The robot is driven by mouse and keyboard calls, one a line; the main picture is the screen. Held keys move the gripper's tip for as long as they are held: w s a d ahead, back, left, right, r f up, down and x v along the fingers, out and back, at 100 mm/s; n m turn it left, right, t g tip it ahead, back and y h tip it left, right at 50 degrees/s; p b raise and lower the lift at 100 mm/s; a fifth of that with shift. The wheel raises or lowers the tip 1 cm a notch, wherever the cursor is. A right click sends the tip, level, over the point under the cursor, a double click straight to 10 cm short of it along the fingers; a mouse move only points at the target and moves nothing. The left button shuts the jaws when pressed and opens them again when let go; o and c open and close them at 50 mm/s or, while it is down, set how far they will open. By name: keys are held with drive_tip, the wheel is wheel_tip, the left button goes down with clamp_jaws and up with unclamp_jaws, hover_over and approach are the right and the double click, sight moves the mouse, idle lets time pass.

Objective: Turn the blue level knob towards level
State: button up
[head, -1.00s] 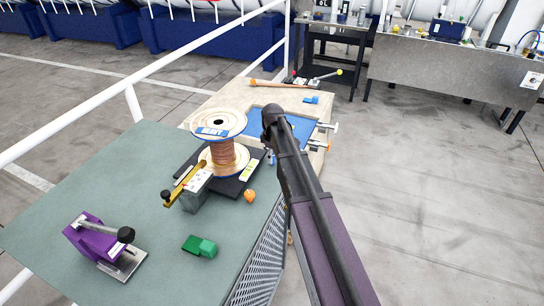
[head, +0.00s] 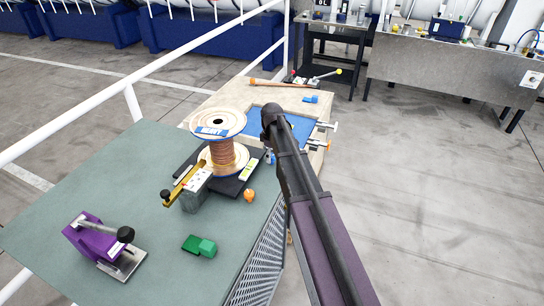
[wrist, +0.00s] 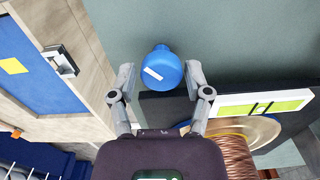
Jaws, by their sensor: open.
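The blue level knob (wrist: 162,70) has a white line on its top and sits between the fingers of my gripper (wrist: 160,76) in the wrist view. My gripper is open, with one finger on each side of the knob; I cannot tell whether either finger touches it. In the head view a small part of the blue knob (head: 271,158) shows beside my arm, which hides the gripper. The green-yellow level vial (wrist: 262,104) lies on the dark base plate beside the knob, and it also shows in the head view (head: 252,165).
A wooden spool with copper wire (head: 222,150) stands on the dark base plate (head: 233,186). A grey block with a yellow arm (head: 192,190), an orange knob (head: 249,196), a green block (head: 199,245) and a purple clamp (head: 100,242) are on the green table. A wooden bench adjoins it.

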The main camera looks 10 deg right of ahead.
drive_tip(key=shift+n, duration=0.4)
